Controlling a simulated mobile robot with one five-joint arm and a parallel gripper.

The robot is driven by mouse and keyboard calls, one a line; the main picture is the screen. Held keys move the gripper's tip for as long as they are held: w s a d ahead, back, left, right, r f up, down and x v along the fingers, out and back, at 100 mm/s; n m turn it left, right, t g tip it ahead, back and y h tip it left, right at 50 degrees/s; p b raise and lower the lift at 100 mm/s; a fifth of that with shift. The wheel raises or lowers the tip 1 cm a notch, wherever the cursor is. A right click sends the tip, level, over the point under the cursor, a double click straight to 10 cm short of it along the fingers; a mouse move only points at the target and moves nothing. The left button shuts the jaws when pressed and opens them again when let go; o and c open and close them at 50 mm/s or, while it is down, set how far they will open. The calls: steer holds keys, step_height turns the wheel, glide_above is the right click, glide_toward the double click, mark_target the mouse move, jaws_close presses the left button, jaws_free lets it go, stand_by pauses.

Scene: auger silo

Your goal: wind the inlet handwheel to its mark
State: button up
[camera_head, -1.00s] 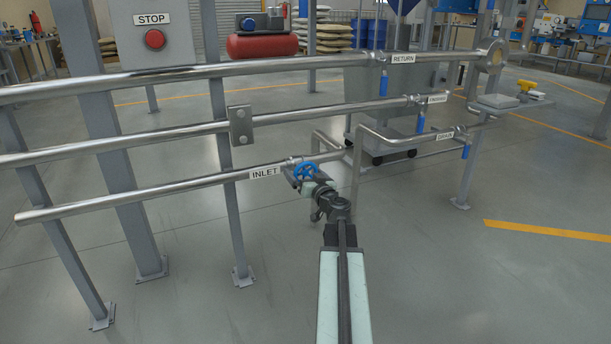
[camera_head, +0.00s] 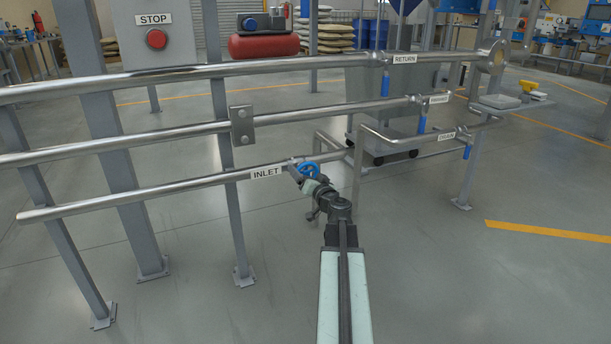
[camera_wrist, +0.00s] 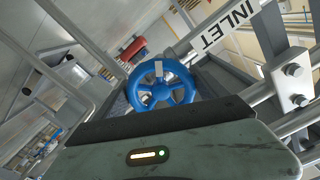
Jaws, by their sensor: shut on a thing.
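The inlet handwheel (camera_head: 311,168) is a small blue spoked wheel on the lowest pipe, just right of the white INLET label (camera_head: 266,173). My gripper (camera_head: 301,172) is at the wheel and shut on it, with its body covering part of the rim in the head view. In the wrist view the handwheel (camera_wrist: 149,98) shows just beyond my gripper's dark front edge, and the fingertips are hard to make out. A small pale tab shows at the wheel's upper part there; I cannot tell whether it is the mark.
A red STOP button (camera_head: 156,38) is on a panel at upper left. Posts stand behind the pipes. The floor at right front is clear.

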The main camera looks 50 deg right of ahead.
steer(key=m, duration=0.5)
steer(key=shift+a+r+m, duration=0.1)
steer(key=shift+a+m, duration=0.05)
steer(key=shift+m, duration=0.15)
steer(key=m, duration=0.6)
steer(key=shift+r, duration=0.15)
steer(key=m, duration=0.6)
steer(key=shift+r+m+p, duration=0.15)
steer(key=shift+m+p, duration=0.15)
steer(key=shift+p, duration=0.1)
steer(key=m, duration=0.5)
steer(key=shift+m, duration=0.4)
steer(key=o, duration=1.3)
steer(key=shift+s, duration=0.1)
steer(key=v, duration=0.7)
steer(key=shift+s, duration=0.3)
